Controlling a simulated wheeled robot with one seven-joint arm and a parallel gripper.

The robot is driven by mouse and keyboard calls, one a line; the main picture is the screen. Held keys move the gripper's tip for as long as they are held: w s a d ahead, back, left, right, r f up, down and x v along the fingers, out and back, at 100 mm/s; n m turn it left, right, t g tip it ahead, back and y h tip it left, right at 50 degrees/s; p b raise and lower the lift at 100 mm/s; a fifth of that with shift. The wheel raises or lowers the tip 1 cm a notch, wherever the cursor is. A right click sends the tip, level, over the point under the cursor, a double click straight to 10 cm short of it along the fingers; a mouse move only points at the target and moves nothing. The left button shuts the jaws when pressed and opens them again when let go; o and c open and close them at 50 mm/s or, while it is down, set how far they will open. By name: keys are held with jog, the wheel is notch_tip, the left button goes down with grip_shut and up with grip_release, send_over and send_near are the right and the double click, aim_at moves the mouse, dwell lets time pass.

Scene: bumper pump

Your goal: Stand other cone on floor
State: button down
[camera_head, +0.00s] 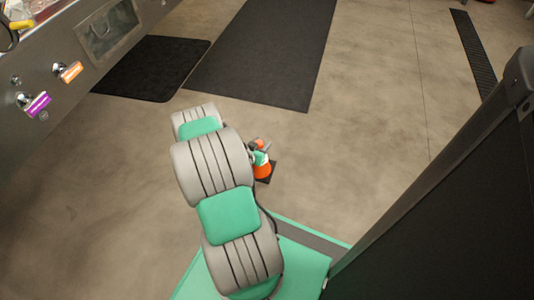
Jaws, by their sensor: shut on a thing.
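An orange traffic cone (263,172) with a black square base shows just right of my arm, near the middle of the view. Its base is low and its tip points up in the picture. My gripper (260,156) is small and partly hidden behind my own arm, at the upper part of the cone. It is shut on the cone. Whether the base touches the floor or hangs just above it, I cannot tell. No second cone can be made out.
Two dark mats lie on the concrete floor (375,150), a small one (150,70) and a long one (265,50). A metal counter (60,80) with orange and purple handled taps stands left. A dark panel (450,220) fills the right. Floor around the cone is clear.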

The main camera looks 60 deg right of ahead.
jog(key=shift+s+d+f+b, duration=0.2)
jog(key=shift+s+d+f, duration=0.15)
jog(key=shift+f, duration=0.25)
jog(key=shift+s+d+f+b, duration=0.2)
jog(key=shift+d+f, duration=0.25)
jog(key=shift+f, duration=0.15)
jog(key=f, duration=0.1)
jog(key=f+b, duration=0.2)
jog(key=shift+s+d+f, duration=0.15)
jog(key=shift+d+f, duration=0.1)
jog(key=shift+f, duration=0.05)
jog(key=shift+r, duration=0.1)
jog(key=c, duration=0.8)
grip_release()
